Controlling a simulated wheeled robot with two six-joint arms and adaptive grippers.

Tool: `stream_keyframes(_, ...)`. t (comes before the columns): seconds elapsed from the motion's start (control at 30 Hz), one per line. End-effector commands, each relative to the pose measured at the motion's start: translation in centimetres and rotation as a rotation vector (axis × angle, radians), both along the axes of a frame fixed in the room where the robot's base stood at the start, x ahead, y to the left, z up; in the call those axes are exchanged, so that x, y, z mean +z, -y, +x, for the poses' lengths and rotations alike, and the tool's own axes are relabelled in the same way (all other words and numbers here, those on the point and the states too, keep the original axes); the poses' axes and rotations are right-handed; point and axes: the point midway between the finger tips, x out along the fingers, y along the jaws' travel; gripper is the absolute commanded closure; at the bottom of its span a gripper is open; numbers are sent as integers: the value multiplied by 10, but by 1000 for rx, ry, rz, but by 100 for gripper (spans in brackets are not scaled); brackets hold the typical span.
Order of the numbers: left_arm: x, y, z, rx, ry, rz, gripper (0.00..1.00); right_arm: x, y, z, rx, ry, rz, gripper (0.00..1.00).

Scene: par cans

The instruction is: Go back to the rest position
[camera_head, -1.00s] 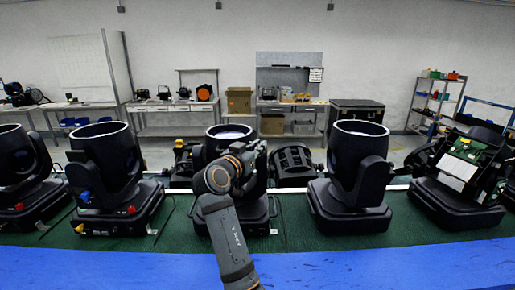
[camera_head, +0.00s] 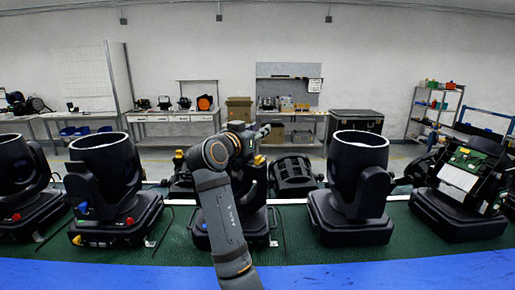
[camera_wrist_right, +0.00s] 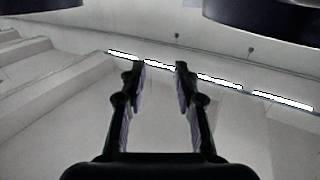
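My right arm reaches up in the middle of the head view, in front of the middle par can (camera_head: 256,222), and hides much of it. My right gripper (camera_head: 264,133) is at the arm's top end, small and partly hidden by the wrist. In the right wrist view its two fingers (camera_wrist_right: 159,67) stand apart with nothing between them, against wall and ceiling lights. A black par can (camera_head: 104,165) stands to the left and another (camera_head: 358,160) to the right, both upright with open tops. My left gripper is not in view.
A fixture with an exposed green board (camera_head: 467,170) stands at the far right, and another can (camera_head: 16,165) at the far left. All stand on a green mat (camera_head: 300,243) with a blue front strip (camera_head: 390,272). Workbenches and shelving (camera_head: 434,113) are at the back.

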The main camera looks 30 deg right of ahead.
Motion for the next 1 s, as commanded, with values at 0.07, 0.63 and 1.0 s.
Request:
stream_keyframes(0.07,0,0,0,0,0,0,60,9,0,0,-1,0,0,69)
stream_keyframes(0.63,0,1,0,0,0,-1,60,15,0,0,-1,-1,0,69)
stream_keyframes(1.0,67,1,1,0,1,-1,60,81,0,0,-1,-1,0,69)
